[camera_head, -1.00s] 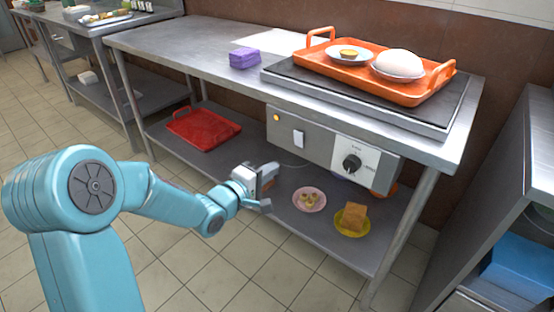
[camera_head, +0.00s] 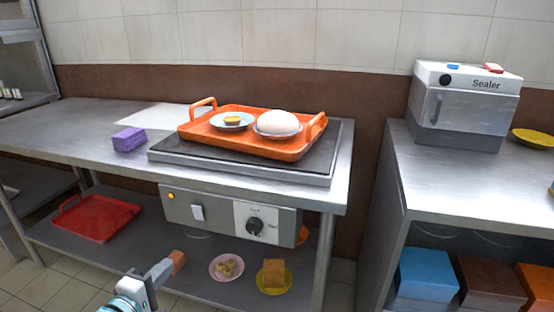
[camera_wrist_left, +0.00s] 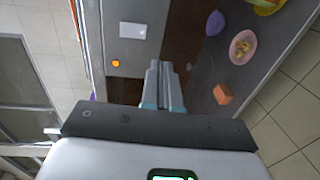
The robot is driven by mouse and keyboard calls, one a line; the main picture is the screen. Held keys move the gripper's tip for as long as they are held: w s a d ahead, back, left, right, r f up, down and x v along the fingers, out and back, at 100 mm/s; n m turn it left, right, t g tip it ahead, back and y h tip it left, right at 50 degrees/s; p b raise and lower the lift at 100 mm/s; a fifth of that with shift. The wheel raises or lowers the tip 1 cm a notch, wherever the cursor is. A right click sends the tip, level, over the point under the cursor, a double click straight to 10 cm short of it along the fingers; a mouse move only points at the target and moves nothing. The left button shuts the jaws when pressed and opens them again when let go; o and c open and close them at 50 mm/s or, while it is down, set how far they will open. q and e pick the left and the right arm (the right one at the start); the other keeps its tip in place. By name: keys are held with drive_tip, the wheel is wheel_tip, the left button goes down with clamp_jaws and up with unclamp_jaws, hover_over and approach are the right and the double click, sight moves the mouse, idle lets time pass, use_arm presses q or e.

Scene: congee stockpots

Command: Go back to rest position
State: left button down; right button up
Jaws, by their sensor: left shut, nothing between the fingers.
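My left gripper (camera_head: 163,271) shows at the bottom of the head view, in front of the lower shelf. Its fingers are closed together and empty; they also show in the left wrist view (camera_wrist_left: 161,70), pointing toward the counter's front panel. A small orange-brown block (camera_head: 178,262) appears just beyond the fingertips in the head view. In the left wrist view the block (camera_wrist_left: 222,94) lies apart from the fingers on the shelf. My right gripper is in neither view.
An orange tray (camera_head: 190,131) with two dishes stands on the counter griddle (camera_head: 165,152). The lower shelf holds a red tray (camera_head: 95,222), a pink plate (camera_head: 216,275) and a yellow plate (camera_head: 286,283). A purple block (camera_head: 129,139) lies on the counter. A sealer (camera_head: 465,100) stands at right.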

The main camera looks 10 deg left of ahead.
use_arm(q)
drive_tip(key=s+d+f+m+g+h, duration=0.15)
drive_tip(key=d+f+g, duration=0.25)
drive_tip(key=d+f, duration=0.55)
drive_tip(key=s+d+f+m+g+h, duration=0.1)
drive_tip(key=s+d+f+g+h, duration=0.15)
drive_tip(key=d+f, duration=0.75)
drive_tip(key=s+d+f+m+g+y, duration=0.1)
drive_tip(key=s+d+f+m+g, duration=0.1)
drive_tip(key=s+f+m+g, duration=1.15)
wheel_tip(320, 180, up, 32)
drive_tip(key=s+n+t+p, duration=0.1)
drive_tip(key=s+t+p, duration=0.2)
drive_tip(key=p, duration=2.7)
drive_tip(key=shift+d+f+t+p, duration=0.25)
drive_tip(key=shift+d+t+p, duration=0.15)
drive_tip(key=shift+d, duration=0.05)
